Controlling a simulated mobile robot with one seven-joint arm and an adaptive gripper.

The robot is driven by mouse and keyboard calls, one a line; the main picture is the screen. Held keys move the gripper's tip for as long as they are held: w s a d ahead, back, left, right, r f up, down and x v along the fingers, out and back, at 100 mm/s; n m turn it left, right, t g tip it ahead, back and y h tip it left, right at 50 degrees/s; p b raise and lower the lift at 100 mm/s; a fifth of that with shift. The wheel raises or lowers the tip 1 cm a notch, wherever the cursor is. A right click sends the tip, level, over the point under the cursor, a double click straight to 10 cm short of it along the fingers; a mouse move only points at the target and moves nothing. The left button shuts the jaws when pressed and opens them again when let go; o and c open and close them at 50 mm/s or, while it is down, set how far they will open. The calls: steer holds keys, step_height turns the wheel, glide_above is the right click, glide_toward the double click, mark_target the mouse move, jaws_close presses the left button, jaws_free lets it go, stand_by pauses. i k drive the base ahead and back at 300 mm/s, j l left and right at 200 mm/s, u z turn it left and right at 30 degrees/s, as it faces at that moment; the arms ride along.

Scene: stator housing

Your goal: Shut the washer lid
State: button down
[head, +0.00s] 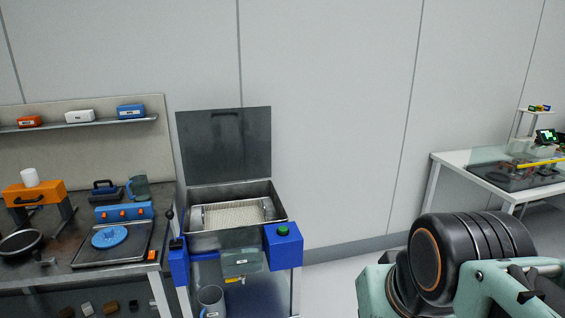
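The washer (232,237) stands at the middle left in the head view, a metal tub with blue side boxes. Its dark grey lid (224,145) stands upright at the back of the tub, open. A perforated metal basket (232,214) sits inside the tub. A green button (283,230) is on top of the right blue box. My arm (465,262) fills the lower right, apart from the washer and the lid. My gripper is out of the picture.
A workbench (90,270) with an orange device, a blue disc and a green mug stands to the left. A shelf (80,123) holds small boxes above it. A white table (447,160) stands at the right. Open floor (330,285) lies between washer and arm.

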mark_target(218, 146)
steer(key=i+l+z, duration=0.2)
steer(key=i+z, duration=0.25)
steer(key=i+l+z, duration=0.15)
steer(key=z, duration=0.3)
steer(key=i+z, duration=0.35)
steer(key=i, duration=0.85)
steer(key=i+u, duration=0.35)
steer(key=i+l+u, duration=0.1)
steer(key=i+u, duration=0.25)
steer(key=i, duration=0.25)
steer(key=i+j+u, duration=0.15)
steer(key=i+u, duration=0.65)
steer(key=i, duration=0.1)
